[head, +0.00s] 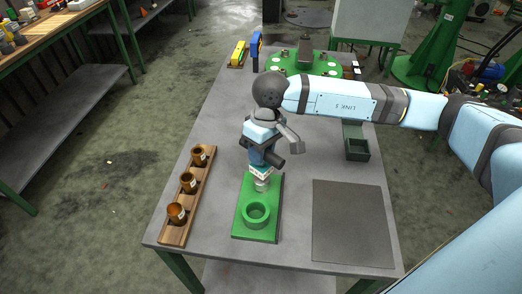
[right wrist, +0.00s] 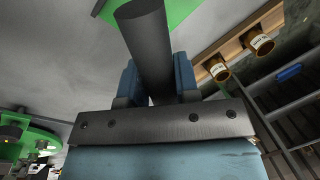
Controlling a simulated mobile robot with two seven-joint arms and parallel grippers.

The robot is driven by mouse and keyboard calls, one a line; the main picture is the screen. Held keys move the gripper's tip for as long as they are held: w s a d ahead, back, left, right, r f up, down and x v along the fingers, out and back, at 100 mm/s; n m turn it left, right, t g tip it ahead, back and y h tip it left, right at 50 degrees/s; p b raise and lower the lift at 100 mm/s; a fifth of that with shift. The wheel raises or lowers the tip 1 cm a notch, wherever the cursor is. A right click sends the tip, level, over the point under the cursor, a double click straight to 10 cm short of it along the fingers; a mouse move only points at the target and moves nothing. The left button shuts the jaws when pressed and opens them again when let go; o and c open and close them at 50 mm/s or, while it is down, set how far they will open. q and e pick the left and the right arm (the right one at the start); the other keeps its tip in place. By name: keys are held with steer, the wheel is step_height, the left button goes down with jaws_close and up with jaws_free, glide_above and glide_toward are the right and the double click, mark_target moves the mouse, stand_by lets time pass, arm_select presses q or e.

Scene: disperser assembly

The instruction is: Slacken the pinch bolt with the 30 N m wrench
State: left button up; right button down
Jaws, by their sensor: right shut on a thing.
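My right gripper (head: 264,155) is above the green stand (head: 244,226) on the table, pointing down. In the right wrist view its two blue fingers (right wrist: 157,82) are shut on a dark cylindrical bar (right wrist: 146,35). I cannot tell whether this bar is the wrench handle. A pale block (head: 259,173) and a light cylinder (head: 262,185) show just below the gripper, over the back of the stand. A yellow tool (head: 237,54) and a blue tool (head: 256,46) stand at the table's far left. I cannot make out the pinch bolt. My left gripper is not in view.
A wooden rack (head: 175,229) with brown jars stands left of the green stand. A dark grey mat (head: 350,222) lies at the right, bare. A round green fixture (head: 303,66) with pale discs is at the back.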

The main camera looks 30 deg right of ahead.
steer(key=n, duration=0.3)
steer(key=shift+m+b, duration=0.4)
steer(key=shift+b, duration=0.15)
steer(key=shift+r, duration=0.1)
steer(key=shift+r+p, duration=0.55)
steer(key=shift+r, duration=1.95)
